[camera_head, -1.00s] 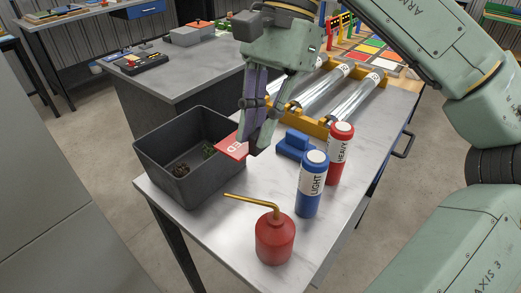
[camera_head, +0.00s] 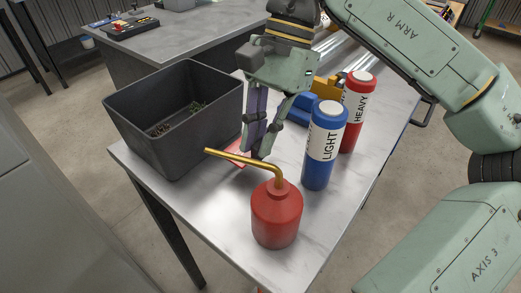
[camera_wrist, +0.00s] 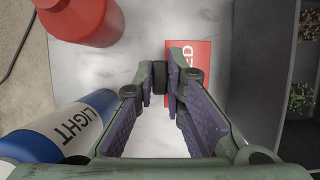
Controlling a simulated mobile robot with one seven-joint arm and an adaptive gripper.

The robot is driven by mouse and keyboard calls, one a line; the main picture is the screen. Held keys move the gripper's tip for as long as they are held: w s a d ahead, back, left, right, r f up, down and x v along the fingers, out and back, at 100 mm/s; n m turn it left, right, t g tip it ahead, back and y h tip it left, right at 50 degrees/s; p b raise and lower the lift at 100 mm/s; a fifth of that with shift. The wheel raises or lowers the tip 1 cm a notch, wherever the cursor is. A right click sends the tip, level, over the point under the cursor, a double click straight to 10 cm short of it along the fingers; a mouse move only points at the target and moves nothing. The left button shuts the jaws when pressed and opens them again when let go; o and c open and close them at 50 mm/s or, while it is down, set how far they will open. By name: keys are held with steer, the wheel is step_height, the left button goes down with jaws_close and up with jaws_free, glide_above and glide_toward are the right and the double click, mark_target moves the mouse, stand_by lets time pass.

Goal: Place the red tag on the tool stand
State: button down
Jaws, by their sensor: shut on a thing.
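The red tag, a flat card with white lettering, shows beside and beyond my fingertips in the wrist view (camera_wrist: 190,58). My gripper (camera_head: 255,148) is shut on the tag, pointing down over the bench between the dark bin and the blue canister. In the head view the tag (camera_head: 236,147) is mostly hidden behind my fingers and the oil can's spout. Whether it touches the bench is unclear. I cannot identify the tool stand with certainty; a small blue block (camera_head: 299,108) sits behind my gripper, partly covered.
A dark open bin (camera_head: 185,140) stands left of my gripper. A red oil can (camera_head: 276,215) with a brass spout is in front. The blue LIGHT canister (camera_head: 322,160) and red HEAVY canister (camera_head: 356,110) stand to the right. The bench front (camera_head: 230,225) is bare.

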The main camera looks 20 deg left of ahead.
steer(key=shift+f, duration=1.95)
steer(key=shift+f, duration=0.2)
steer(key=c, duration=1.7)
jaws_free()
steer(key=shift+o, duration=0.2)
steer(key=shift+r, duration=0.3)
steer(key=p+v, duration=0.1)
steer(key=v, duration=1.1)
steer(key=shift+s, duration=0.1)
